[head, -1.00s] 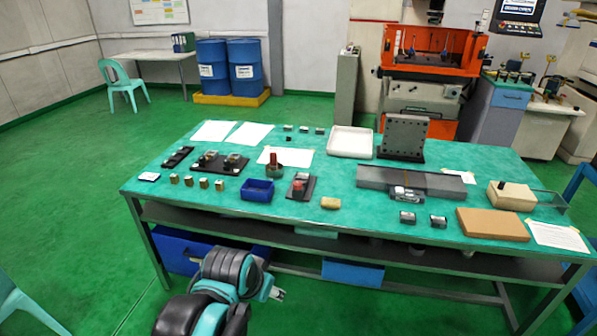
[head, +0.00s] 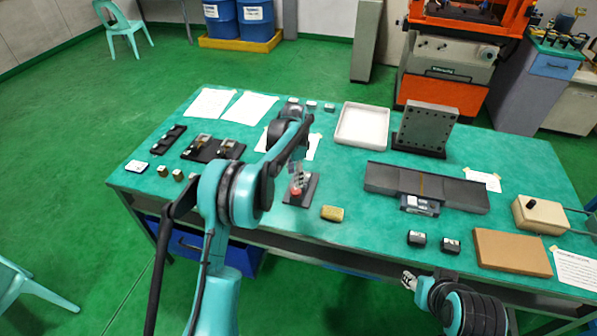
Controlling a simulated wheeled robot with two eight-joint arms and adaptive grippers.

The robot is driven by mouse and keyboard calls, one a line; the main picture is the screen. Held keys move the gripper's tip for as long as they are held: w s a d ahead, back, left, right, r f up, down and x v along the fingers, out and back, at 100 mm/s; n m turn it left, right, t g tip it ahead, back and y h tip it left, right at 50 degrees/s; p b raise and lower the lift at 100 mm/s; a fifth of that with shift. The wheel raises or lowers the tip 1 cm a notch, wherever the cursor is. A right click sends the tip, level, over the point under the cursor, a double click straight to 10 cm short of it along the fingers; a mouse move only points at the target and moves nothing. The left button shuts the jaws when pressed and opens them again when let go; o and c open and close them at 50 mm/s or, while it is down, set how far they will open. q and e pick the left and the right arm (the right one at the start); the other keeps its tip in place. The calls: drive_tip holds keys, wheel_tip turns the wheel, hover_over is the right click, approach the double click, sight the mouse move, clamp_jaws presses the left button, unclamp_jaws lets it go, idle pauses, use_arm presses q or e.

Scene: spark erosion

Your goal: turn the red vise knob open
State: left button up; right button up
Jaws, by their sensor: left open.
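The red vise knob (head: 296,191) shows on a small vise with a dark base plate (head: 309,192), near the middle of the table's front half. My left arm reaches over the table from the lower left. Its gripper (head: 298,178) is open and points down right above the knob. The fingers cover part of the knob and vise, and I cannot tell whether they touch it. My right gripper (head: 408,281) is low at the table's front edge, away from the vise. It is too small to tell whether it is open.
A tan block (head: 332,213) lies just right of the vise. A long grey block (head: 380,178), a white tray (head: 345,138) and an upright drilled plate (head: 424,128) stand further right and back. Bare table lies between the vise and the grey block.

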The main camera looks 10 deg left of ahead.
sight(295, 190)
use_arm(q)
drive_tip(key=shift+w+f, duration=0.3)
drive_tip(key=shift+w, duration=0.05)
wheel_tip(295, 190, down, 8)
drive_tip(key=shift+s+r+b, duration=0.15)
drive_tip(key=shift+r+b, duration=0.1)
drive_tip(key=shift+b, duration=0.6)
drive_tip(key=c, duration=1.2)
